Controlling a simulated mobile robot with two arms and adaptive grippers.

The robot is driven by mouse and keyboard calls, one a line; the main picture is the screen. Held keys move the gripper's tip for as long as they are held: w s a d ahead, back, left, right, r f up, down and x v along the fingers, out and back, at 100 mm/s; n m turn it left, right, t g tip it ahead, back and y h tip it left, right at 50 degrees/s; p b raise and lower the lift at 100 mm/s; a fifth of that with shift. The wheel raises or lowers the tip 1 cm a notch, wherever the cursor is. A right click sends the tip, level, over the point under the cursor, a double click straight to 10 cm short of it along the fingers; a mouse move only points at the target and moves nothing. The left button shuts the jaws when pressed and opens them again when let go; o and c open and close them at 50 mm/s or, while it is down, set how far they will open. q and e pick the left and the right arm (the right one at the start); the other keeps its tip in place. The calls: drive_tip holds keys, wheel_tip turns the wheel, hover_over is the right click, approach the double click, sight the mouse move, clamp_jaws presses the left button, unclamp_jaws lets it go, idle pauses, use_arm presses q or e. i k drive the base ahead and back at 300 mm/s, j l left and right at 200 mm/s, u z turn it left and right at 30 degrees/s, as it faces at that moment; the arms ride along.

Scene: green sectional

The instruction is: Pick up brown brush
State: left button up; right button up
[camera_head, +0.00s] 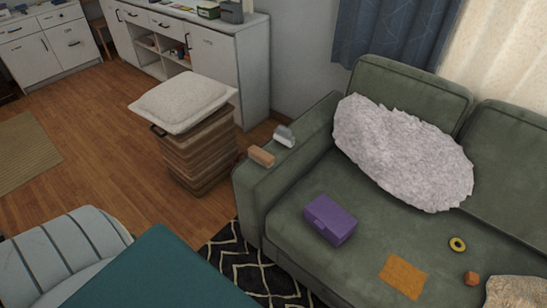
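A small brown oblong item (261,156), which looks like the brown brush, lies on the left armrest of the green sofa (286,207), near the armrest's outer edge. Its bristles cannot be made out. A grey-white item (284,137) lies just behind it on the same armrest. Neither of my grippers is in view.
A striped basket (197,158) with a white cushion (182,101) stands left. A teal surface (158,273) fills the foreground.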

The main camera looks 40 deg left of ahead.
sight(260, 156)
drive_tip(key=j+z, duration=0.85)
